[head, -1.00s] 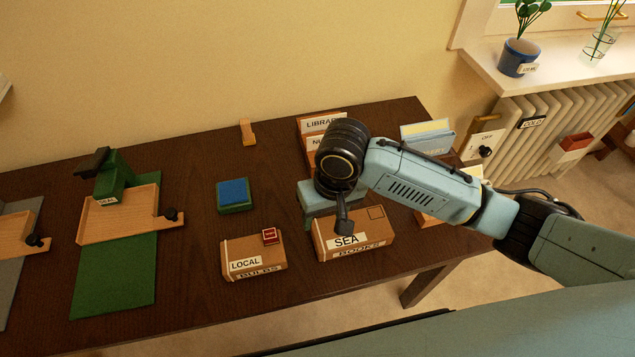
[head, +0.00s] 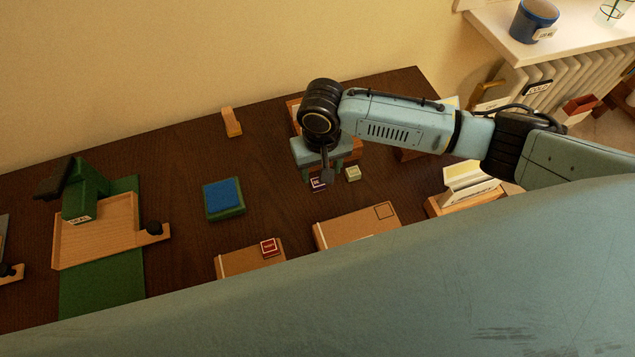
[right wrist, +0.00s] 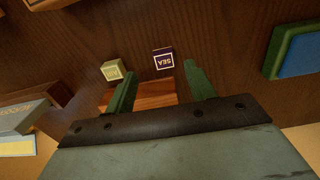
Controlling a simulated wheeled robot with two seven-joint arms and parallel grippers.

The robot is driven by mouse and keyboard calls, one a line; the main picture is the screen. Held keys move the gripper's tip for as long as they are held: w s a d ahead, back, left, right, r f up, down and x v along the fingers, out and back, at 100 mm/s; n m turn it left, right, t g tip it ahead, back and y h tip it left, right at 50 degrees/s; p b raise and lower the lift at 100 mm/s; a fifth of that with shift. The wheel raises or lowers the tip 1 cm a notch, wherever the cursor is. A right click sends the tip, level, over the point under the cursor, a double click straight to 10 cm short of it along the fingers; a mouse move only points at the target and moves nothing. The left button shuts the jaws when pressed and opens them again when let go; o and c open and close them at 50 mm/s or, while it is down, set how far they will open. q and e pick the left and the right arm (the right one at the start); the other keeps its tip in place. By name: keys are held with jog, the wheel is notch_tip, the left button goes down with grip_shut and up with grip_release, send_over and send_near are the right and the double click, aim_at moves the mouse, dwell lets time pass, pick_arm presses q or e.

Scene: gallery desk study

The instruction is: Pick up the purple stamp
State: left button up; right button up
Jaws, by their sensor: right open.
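The purple stamp (head: 318,184) lies on the dark desk. In the right wrist view its top (right wrist: 163,60) shows a dark purple label reading SEA, upside down. My right gripper (head: 320,175) is above the desk close to the stamp, fingers pointing down. In the right wrist view its green fingers (right wrist: 160,75) are apart with nothing held, and the stamp shows just beyond the gap between their tips. A pale green stamp (head: 352,174) lies beside the purple one, and also shows in the right wrist view (right wrist: 111,71). My left gripper is out of view.
Two cardboard boxes stand near the front, the left (head: 235,263) bearing a red stamp (head: 269,247), the right (head: 345,232) bare. A blue ink pad (head: 224,198) lies left. A wooden rack (right wrist: 150,97) is behind the stamps. A green press (head: 90,190) stands further left.

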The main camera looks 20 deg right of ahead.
jog(key=shift+f, duration=0.25)
jog(key=f, duration=0.3)
jog(key=f+b, duration=0.1)
jog(key=shift+w+a+f, duration=0.2)
jog(key=shift+a, duration=0.05)
jog(key=shift+f, duration=0.3)
jog(key=shift+c, duration=0.2)
jog(key=c, duration=1)
pick_arm(q)
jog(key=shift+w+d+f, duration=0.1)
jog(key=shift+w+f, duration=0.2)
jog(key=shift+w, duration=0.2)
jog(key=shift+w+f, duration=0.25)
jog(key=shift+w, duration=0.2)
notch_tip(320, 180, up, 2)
jog(key=shift+p, duration=0.95)
pick_arm(e)
notch_tip(320, 180, up, 10)
